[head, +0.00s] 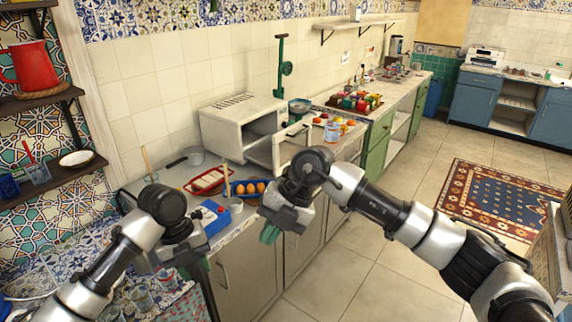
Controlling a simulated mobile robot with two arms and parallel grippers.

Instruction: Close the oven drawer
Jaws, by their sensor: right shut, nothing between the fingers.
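The white oven (222,136) stands on the counter against the tiled wall. Its drawer (292,147) is pulled out at the front right, with a handle on its outer face. My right gripper (270,234) is shut and empty, pointing down in front of the counter edge, below and in front of the drawer and apart from it. My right wrist is in front of part of the drawer's lower area. My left gripper (190,268) hangs at the lower left, away from the oven; its fingers are small and partly hidden, so I cannot tell if they are open.
A red tray (207,181), a blue tray of eggs (250,188) and a blue box (211,216) sit on the counter before the oven. Cups and jars stand lower left. Green cabinets (377,143) continue right. The tiled floor (400,275) is open beside the patterned rug (495,205).

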